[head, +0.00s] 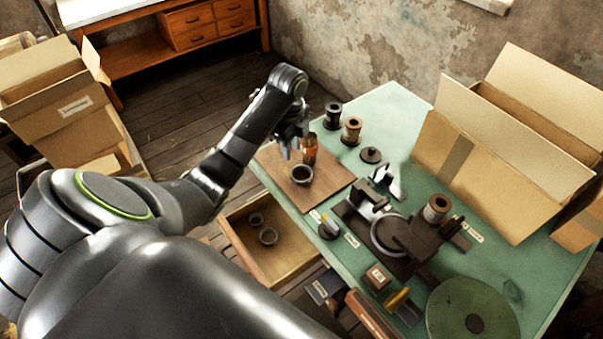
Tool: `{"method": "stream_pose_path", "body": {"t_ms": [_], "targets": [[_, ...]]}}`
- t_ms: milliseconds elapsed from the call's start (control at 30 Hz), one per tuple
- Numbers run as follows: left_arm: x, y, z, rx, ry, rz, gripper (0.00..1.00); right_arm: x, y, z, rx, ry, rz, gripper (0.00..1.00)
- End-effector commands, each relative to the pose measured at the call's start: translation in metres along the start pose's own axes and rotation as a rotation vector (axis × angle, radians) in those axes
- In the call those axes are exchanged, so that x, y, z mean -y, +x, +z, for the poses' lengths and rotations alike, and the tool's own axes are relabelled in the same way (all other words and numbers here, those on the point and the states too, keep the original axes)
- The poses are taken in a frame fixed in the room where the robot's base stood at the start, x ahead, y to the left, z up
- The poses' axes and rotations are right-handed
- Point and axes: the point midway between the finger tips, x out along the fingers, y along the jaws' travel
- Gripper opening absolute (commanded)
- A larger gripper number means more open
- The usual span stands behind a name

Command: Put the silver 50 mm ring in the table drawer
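A dark-rimmed, silvery ring (301,175) lies on the brown board (334,183) at the table's left corner. I cannot read its size. The table drawer (287,267) is pulled open below the table's left edge. My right gripper is not in view.
A copper-coloured cylinder (310,150) stands close beside the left gripper. Dark and copper spools (352,129) stand behind the board. The press (397,236) fills the middle of the green table (404,115), with an open carton (487,166) at right.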

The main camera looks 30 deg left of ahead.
Motion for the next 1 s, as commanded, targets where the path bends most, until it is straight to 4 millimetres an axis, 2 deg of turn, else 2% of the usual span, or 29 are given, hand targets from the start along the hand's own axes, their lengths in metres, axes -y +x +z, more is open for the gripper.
{"method": "stream_pose_path", "body": {"t_ms": [33, 500, 633, 867, 1000], "targets": [[0.0, 0.012, 0.0, 0.0, 0.0, 0.0, 0.29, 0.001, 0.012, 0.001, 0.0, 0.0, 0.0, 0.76], [0.001, 0.065, -0.001, 0.0, -0.001, -0.001, 0.29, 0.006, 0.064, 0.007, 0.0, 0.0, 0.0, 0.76], [0.001, 0.077, -0.001, 0.0, -0.001, -0.001, 0.29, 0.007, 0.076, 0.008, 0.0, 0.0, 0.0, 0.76], [0.002, 0.086, -0.002, 0.0, -0.001, -0.001, 0.29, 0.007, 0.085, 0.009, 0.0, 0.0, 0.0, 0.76], [0.004, 0.101, -0.006, 0.0, -0.001, -0.001, 0.29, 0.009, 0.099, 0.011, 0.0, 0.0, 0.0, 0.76]]}}
